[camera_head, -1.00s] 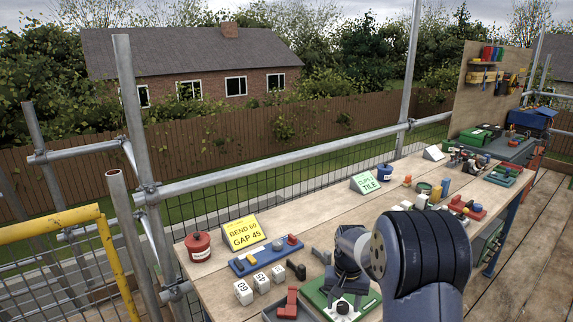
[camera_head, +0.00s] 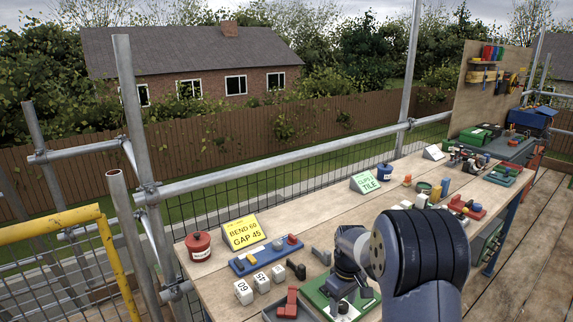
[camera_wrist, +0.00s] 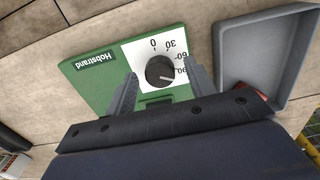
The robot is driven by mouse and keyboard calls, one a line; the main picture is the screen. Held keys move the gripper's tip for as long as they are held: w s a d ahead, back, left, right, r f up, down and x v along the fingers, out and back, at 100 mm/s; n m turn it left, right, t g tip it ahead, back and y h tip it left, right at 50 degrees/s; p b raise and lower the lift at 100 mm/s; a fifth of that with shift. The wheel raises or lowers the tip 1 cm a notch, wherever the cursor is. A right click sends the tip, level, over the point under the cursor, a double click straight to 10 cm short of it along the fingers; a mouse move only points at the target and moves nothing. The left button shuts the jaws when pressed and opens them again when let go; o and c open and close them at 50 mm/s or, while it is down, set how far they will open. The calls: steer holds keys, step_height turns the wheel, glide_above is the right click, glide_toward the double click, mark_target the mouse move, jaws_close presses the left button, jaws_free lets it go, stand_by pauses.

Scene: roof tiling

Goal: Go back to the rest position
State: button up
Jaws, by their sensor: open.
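My gripper (camera_wrist: 160,92) is open in the wrist view, its two fingers apart over a green Hobstrand panel (camera_wrist: 88,82). A black dial knob (camera_wrist: 160,71) shows between the fingers, on a white scale marked 0, 30, 60 and a partly covered 90. I cannot tell whether the fingers touch the knob. In the head view my arm reaches down to the bench's near end, over the green panel (camera_head: 316,291).
A grey tray (camera_wrist: 262,30) lies right of the panel in the wrist view. On the wooden bench (camera_head: 213,282) are a yellow sign (camera_head: 244,232), a red pot (camera_head: 199,245), a blue tool rack (camera_head: 265,256) and white number blocks (camera_head: 262,282). Scaffold poles stand at the left.

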steer(key=shift+n, duration=0.4)
steer(key=shift+r, duration=3.2)
steer(key=shift+s+f, duration=0.1)
